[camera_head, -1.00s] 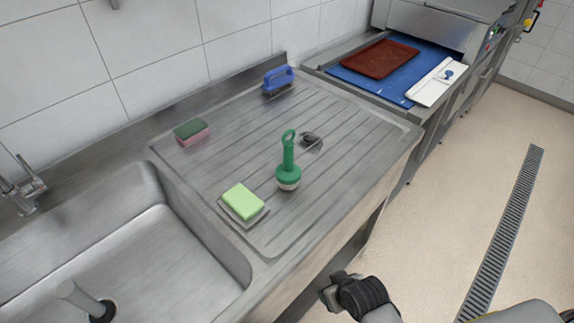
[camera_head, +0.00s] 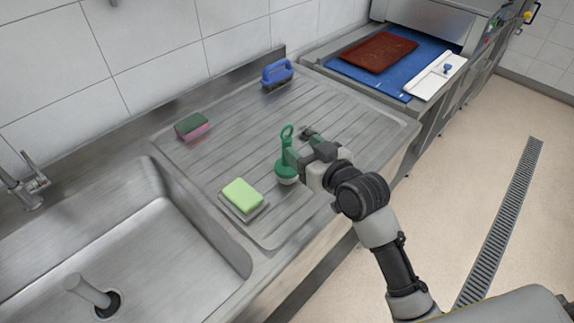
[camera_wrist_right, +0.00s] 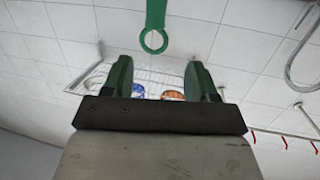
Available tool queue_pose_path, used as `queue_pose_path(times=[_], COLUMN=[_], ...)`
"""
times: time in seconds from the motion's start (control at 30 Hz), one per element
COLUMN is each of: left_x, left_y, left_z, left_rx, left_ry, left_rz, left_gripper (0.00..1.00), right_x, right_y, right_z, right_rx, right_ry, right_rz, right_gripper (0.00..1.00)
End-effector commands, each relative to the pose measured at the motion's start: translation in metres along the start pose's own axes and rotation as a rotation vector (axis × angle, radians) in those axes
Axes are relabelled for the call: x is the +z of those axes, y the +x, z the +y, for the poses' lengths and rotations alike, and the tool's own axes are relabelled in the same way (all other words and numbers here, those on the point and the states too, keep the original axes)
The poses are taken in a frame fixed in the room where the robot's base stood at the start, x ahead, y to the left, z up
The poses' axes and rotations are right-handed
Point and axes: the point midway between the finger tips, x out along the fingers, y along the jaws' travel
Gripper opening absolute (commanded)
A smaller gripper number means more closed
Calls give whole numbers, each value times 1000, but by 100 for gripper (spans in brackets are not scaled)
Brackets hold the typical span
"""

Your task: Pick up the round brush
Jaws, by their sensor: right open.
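The round brush (camera_head: 284,168) is green with a ring at the top of its upright handle and a pale underside. It stands on the ribbed steel drainboard (camera_head: 345,112). My right gripper (camera_head: 299,156) reaches in from the right, close beside the handle, and hides part of the brush. In the right wrist view the brush's handle and ring (camera_wrist_right: 154,38) show at top centre, beyond the gap between the open green fingers of the right gripper (camera_wrist_right: 160,72). I cannot tell whether a finger touches the brush. My left gripper is not in view.
A light green sponge on a holder (camera_head: 243,195) lies left of the brush. A pink and green sponge (camera_head: 192,127) and a blue brush (camera_head: 277,74) lie farther back. The sink (camera_head: 150,250) is at the lower left. A brown tray (camera_head: 378,52) is at the back.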

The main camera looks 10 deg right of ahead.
Motion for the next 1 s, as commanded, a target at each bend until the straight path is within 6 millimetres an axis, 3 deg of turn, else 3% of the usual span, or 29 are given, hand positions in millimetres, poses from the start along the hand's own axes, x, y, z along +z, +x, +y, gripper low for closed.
queue_pose_path(times=[0.1, 0.17, 0.27, 0.6, 1.0], left_x=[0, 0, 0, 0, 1], left_y=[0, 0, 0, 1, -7], left_z=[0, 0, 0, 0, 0], left_rx=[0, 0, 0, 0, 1], left_ry=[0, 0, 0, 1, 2], left_rz=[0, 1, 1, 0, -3], left_gripper=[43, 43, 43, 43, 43], right_x=[-28, -32, -23, 44, 35], right_y=[14, 16, 20, 28, 68], right_z=[7, 8, 9, 9, 8], right_rx=[-1, -2, -2, -1, -1], right_ry=[-6, -5, -5, -5, -4], right_rz=[107, 132, 141, 140, 144], right_gripper=[58, 58, 58, 58, 58])
